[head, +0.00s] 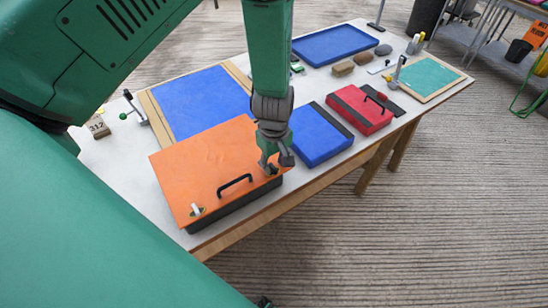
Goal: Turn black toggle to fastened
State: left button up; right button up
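An orange-lidded box (207,163) with dark sides and a black handle (235,184) lies on the table. A small white toggle (196,209) on a yellowish plate sits at its near left corner. My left gripper (275,168) points down at the lid's right end, by its near right corner. A small yellowish patch shows by its fingertips. The fingers cover what is there, so I cannot make out a black toggle or tell whether they hold anything. My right gripper cannot be made out.
A blue case (319,136) and a red case (359,110) lie right of the gripper. Blue panels (203,101) (333,45) lie behind. Toggle clamps (134,108) (397,72) stand left and right. The floor in front of the table is clear.

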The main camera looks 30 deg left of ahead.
pick_arm(q)
jog(key=shift+s+f, duration=0.1)
jog(key=shift+s, duration=0.1)
jog(key=shift+r, duration=0.2)
notch_tip(320, 180, up, 12)
jog(key=shift+f, duration=0.25)
dwell(0.3)
